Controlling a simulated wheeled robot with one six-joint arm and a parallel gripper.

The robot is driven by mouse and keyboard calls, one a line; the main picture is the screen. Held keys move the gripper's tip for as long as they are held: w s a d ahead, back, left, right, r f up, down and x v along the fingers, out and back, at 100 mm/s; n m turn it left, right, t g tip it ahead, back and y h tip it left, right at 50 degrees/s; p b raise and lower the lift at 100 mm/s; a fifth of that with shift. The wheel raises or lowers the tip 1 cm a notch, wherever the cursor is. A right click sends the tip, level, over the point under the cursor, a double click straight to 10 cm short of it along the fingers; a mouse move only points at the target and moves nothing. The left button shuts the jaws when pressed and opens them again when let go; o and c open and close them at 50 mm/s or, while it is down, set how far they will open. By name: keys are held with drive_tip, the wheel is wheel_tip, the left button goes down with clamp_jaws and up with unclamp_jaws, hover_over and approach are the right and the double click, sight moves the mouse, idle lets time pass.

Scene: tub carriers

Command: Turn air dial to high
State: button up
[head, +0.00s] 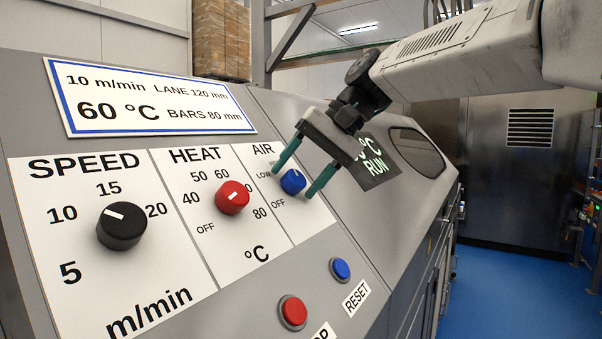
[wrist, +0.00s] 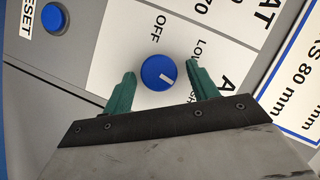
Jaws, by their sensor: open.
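The blue air dial (head: 292,181) is on the white AIR panel of the sloped console. In the wrist view the dial (wrist: 154,70) has a white pointer line directed to the lower right, towards the side of a label mostly hidden behind the right finger. OFF and part of LOW are readable beside it. My gripper (head: 291,184) is open, with its two green fingers on either side of the dial. In the wrist view a gap shows between the dial and each finger of my gripper (wrist: 162,69). The HIGH label cannot be read in full.
The red heat dial (head: 232,198) and black speed dial (head: 122,226) are to the left. A blue reset button (head: 340,269) and a red button (head: 293,312) sit below. A dark display (head: 376,163) is just right of my gripper.

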drive_tip(key=v, duration=0.7)
drive_tip(key=shift+d+r, duration=0.3)
drive_tip(key=s+d+f+h, duration=0.2)
drive_tip(key=s+d+f, duration=0.15)
drive_tip(key=f, duration=0.65)
drive_tip(key=s+d+f+h, duration=0.2)
drive_tip(key=s+d+f, duration=0.2)
drive_tip(key=s+f, duration=0.2)
drive_tip(key=s+d+f+h, duration=0.1)
drive_tip(key=s+d+f, duration=0.4)
drive_tip(key=s, duration=0.5)
drive_tip(key=s+d+f+m+t+h, duration=0.1)
drive_tip(key=s+d+f+h, duration=0.1)
drive_tip(key=s+d+f, duration=0.3)
drive_tip(key=s+f, duration=0.3)
drive_tip(key=f, duration=0.1)
drive_tip(key=shift+s+h, duration=0.2)
drive_tip(key=shift+h, duration=0.1)
